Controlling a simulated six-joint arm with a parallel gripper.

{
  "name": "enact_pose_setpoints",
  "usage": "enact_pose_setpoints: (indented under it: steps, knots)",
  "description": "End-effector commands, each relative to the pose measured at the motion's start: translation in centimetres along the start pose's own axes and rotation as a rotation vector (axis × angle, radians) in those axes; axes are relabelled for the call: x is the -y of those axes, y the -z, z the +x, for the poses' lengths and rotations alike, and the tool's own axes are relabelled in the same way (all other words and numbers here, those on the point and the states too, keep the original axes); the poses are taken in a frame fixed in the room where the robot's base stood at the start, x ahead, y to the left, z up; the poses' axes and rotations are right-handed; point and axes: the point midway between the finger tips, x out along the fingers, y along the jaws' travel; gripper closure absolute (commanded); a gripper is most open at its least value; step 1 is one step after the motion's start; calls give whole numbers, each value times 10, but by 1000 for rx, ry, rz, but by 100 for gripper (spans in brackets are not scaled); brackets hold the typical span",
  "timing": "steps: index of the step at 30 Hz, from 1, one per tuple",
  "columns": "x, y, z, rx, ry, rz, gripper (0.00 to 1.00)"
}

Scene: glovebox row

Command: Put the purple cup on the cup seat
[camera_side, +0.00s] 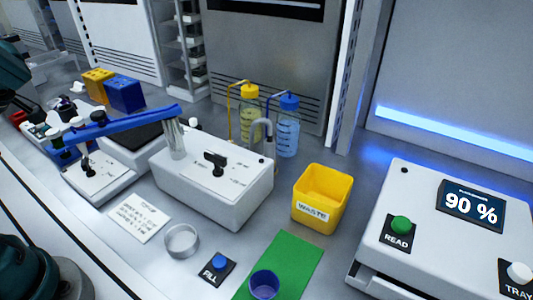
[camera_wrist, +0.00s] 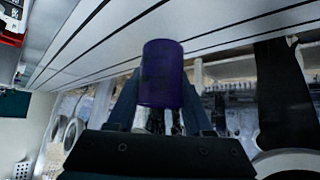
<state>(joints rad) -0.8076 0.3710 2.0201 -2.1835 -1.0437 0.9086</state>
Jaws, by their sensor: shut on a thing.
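In the wrist view, my gripper (camera_wrist: 160,118) is shut on the purple cup (camera_wrist: 162,72), a plain dark purple cylinder held between the two fingers. The cup's opening and contents cannot be made out there. In the side view, the fingers and the held cup cannot be clearly made out. A round, open-topped blue-violet cup (camera_side: 264,284) stands on the green mat (camera_side: 291,256) with no gripper at it. A shallow pale ring (camera_side: 182,241) lies on the bench and may be the cup seat; I cannot tell for sure.
A white box with a tap (camera_side: 230,192) stands mid-bench, with a yellow waste bin (camera_side: 320,198) to its right. A FILL button (camera_side: 218,267) and a paper note (camera_side: 138,218) lie in front. A white READ machine (camera_side: 430,235) shows 90 %. Bottles (camera_side: 287,130) stand behind.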

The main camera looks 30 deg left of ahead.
Motion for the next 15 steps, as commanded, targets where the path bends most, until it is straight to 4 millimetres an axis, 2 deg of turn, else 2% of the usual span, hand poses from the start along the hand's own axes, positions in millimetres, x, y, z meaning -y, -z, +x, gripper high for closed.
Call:
enact_pose_setpoints:
  steps: [3,7,11,15]
  knots:
    - [-22,-19,-37,1,-149,141,100]
    - [-40,-44,-84,1,-328,320,100]
    - [-49,-70,-132,1,-508,498,100]
    - [-48,-98,-182,1,-693,682,100]
